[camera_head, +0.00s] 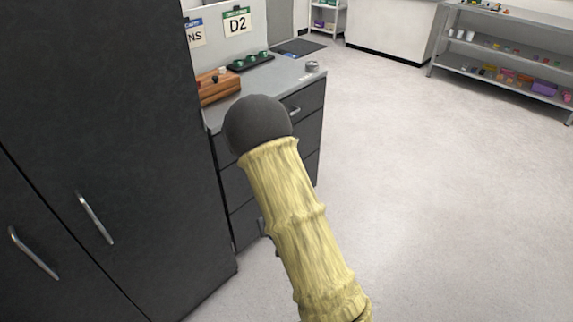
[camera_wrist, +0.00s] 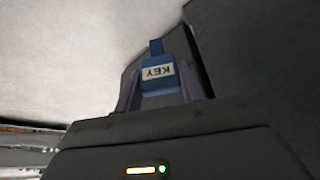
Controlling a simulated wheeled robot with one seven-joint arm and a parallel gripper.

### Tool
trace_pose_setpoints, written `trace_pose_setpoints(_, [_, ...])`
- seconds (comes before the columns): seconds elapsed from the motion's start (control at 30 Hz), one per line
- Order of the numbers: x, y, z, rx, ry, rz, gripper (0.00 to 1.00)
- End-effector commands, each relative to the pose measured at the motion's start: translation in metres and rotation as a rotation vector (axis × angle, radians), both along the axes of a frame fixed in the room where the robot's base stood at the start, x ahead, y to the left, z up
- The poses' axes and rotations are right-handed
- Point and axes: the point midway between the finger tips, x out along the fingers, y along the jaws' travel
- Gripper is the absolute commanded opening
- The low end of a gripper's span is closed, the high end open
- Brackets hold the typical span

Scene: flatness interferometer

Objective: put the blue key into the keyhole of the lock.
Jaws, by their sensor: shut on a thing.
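The blue key (camera_wrist: 160,88) shows in the wrist view, with a white label reading KEY and a narrower blue part pointing away from my gripper. My gripper (camera_wrist: 158,85) is shut on the blue key, with one finger on each side of it. In the head view my arm, in a yellow sleeve with a dark rounded part, crosses the middle, and my gripper and the key are hidden behind it. I cannot make out a lock or a keyhole in either view.
A grey counter (camera_head: 285,78) with dark drawers holds a wooden box (camera_head: 218,88), a black tray with green items (camera_head: 250,62) and a small metal round object (camera_head: 312,67). A tall dark cabinet (camera_head: 100,120) stands at left. Open floor (camera_head: 440,190) lies right.

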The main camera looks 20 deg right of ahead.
Motion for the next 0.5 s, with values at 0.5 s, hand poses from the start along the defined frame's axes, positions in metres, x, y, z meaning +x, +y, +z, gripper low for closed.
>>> trace_pose_setpoints(0.5, [-0.035, 0.004, -0.054, -0.002, 0.008, -0.003, 0.17])
